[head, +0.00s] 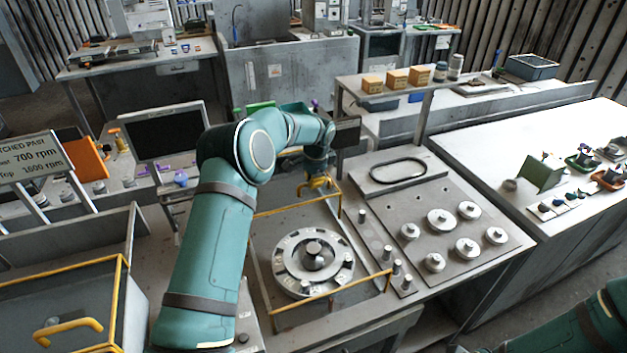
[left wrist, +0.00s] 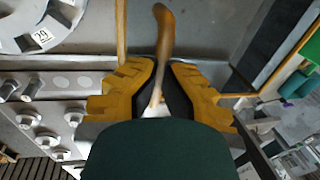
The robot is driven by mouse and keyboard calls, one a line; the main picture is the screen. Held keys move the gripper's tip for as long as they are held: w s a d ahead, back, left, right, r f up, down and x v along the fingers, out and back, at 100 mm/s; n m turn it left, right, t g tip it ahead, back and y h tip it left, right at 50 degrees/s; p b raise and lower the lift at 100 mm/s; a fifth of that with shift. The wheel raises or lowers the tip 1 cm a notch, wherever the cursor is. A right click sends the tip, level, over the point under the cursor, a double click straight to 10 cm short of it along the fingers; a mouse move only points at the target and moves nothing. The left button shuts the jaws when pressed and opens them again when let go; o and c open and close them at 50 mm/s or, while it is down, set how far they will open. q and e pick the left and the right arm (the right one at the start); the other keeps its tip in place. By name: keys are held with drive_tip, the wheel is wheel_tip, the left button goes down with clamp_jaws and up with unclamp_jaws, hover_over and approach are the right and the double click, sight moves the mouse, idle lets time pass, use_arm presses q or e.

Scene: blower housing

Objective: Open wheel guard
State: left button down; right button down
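The wheel guard, a clear-looking cover with yellow edge bars (head: 330,296), surrounds a grey slotted wheel (head: 285,262) on the bench. It appears down around the wheel. My left gripper (head: 317,184) is at the guard's far edge, beyond the wheel. In the left wrist view, a curved yellow-brown handle (left wrist: 163,35) runs between the two yellow fingers of my left gripper (left wrist: 162,66). The fingertips are close together, one on each side of the handle, and look shut on it. Part of the wheel (left wrist: 30,25) shows at upper left there. My right gripper is out of view.
A plate (head: 385,212) with several round metal knobs lies right of the wheel. A black monitor (head: 165,135) stands behind my left arm. A yellow-edged box (head: 65,273) is at lower left. A white bench (head: 520,125) holds small parts at right.

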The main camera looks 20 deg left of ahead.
use_arm(q)
drive_tip(key=c, duration=1.2)
unclamp_jaws()
drive_tip(key=shift+a+f, duration=0.2)
drive_tip(key=shift+o, duration=1)
drive_tip(key=shift+w, duration=0.2)
drive_tip(key=shift+s+r, duration=0.1)
drive_tip(key=shift+r, duration=0.05)
wheel_tip(320, 180, up, 12)
drive_tip(key=s+d, duration=0.1)
drive_tip(key=shift+s+d+f, duration=0.2)
drive_tip(key=shift+s+d, duration=0.1)
drive_tip(key=shift+d, duration=0.05)
